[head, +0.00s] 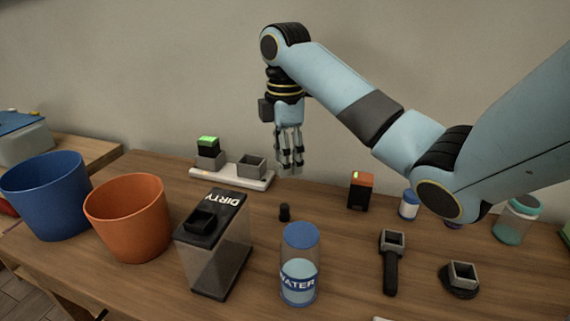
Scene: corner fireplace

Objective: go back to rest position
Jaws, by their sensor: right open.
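My right arm comes in from the right and reaches over the back of the wooden table (340,233). My right gripper (290,165) hangs from it, fingers pointing down, open and with nothing seen between the fingers. It is in front of the wall, above the table's back part, just right of a white two-slot base (228,176). My left gripper is not in the head view.
A blue bucket (47,197), an orange bucket (128,218), a DIRTY box (215,250) and a WATER jar (299,265) stand at left and centre. A black-orange block (360,190), small jars (408,204) and black tools (391,262) are at right.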

